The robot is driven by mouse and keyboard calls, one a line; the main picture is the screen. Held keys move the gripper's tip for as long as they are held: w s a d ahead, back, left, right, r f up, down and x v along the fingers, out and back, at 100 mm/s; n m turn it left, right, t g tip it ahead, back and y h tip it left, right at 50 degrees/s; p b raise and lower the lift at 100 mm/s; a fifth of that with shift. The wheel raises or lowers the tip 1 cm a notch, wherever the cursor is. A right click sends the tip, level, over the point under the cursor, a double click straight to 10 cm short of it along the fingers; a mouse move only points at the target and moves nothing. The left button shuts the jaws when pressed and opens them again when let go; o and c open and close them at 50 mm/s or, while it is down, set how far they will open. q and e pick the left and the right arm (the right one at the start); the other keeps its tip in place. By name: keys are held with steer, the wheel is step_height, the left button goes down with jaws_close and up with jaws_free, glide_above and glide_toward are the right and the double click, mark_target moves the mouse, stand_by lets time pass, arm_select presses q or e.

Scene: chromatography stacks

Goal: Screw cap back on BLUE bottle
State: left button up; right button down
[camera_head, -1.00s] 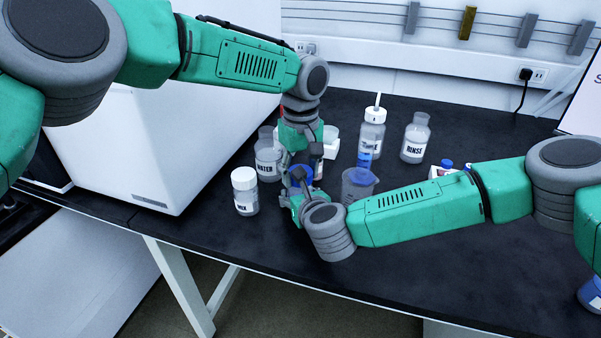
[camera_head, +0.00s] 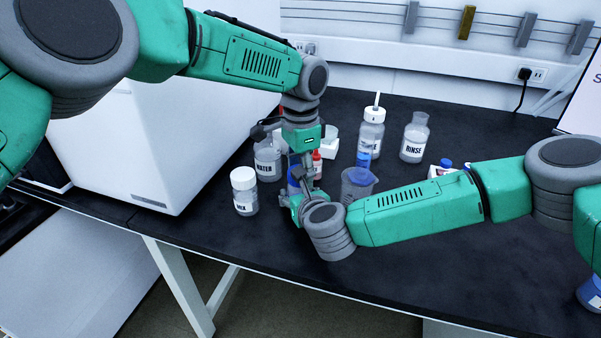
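A blue object (camera_head: 293,178), apparently the blue bottle, shows at the front middle of the bench, among the fingers of my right gripper (camera_head: 296,185). My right gripper comes in low from the right and appears shut around it; its wrist and fingers hide most of the object. My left gripper (camera_head: 287,150) hangs from above, just over and behind the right gripper. A dark finger sticks out to the left, so it looks open and I see nothing held in it. I cannot tell whether the cap sits on the bottle.
A white-capped bottle (camera_head: 244,192) stands left of the grippers, the WATER bottle (camera_head: 267,163) behind. A red-tipped bottle (camera_head: 316,164) is close behind the grippers. A bluish beaker (camera_head: 357,186) is to the right. The RINSE bottle (camera_head: 414,140) stands further back.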

arm_select(q)
steer(key=shift+w+r, duration=0.15)
steer(key=shift+w, duration=0.1)
steer(key=o, duration=1.3)
steer(key=shift+s, duration=0.1)
steer(key=shift+s+r, duration=0.15)
steer(key=shift+r, duration=2.05)
steer(key=shift+c, duration=0.5)
